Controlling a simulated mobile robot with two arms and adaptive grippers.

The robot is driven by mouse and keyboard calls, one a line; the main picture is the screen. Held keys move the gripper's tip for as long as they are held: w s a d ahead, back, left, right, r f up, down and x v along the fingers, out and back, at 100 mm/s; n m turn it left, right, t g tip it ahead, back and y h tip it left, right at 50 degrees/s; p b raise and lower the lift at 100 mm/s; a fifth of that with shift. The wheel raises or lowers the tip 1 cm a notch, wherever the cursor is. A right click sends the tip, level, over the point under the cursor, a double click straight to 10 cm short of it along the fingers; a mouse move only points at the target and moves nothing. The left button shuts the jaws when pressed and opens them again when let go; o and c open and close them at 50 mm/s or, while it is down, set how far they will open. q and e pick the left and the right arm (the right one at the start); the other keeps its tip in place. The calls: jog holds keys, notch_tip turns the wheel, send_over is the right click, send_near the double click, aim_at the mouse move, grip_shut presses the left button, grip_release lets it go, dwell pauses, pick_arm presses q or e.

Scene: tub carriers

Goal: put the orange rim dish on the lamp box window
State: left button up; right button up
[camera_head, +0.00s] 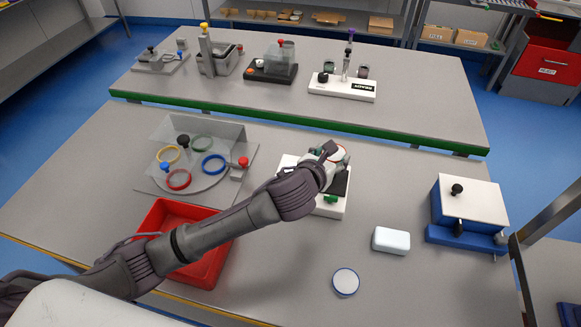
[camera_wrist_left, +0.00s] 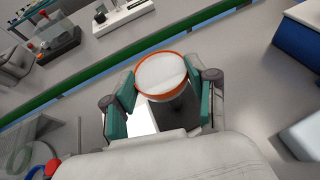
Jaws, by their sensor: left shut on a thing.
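The orange rim dish (camera_wrist_left: 162,73) has a white face and an orange rim. It sits between the two teal-padded fingers of my left gripper (camera_wrist_left: 163,88), which is shut on it. In the head view my left gripper (camera_head: 333,154) is over the lamp box (camera_head: 326,210), a white box with a dark top part and a green knob at the front. The arm and gripper hide much of the box top. In the wrist view a white and a dark patch show below the dish. I cannot tell whether the dish touches the box. My right gripper is not in view.
At left are a turntable (camera_head: 207,186) with several coloured-rim dishes and a red tray (camera_head: 213,268) under my arm. A blue-rimmed dish (camera_head: 345,282), a white block (camera_head: 391,240) and a blue-and-white box (camera_head: 470,203) stand at right.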

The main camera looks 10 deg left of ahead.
pick_arm(q)
jog(key=a+f, duration=0.1)
jog(key=a, duration=0.1)
jog(key=a+f, duration=0.2)
jog(key=a, duration=0.1)
jog(key=a+f+p, duration=0.1)
jog(key=a+f, duration=0.1)
jog(key=a, duration=0.1)
jog(key=shift+a, duration=0.25)
jog(key=shift+a+f, duration=0.1)
jog(key=shift+f, duration=2)
jog(key=shift+f, duration=0.1)
jog(key=o, duration=1)
jog(key=shift+o, duration=0.2)
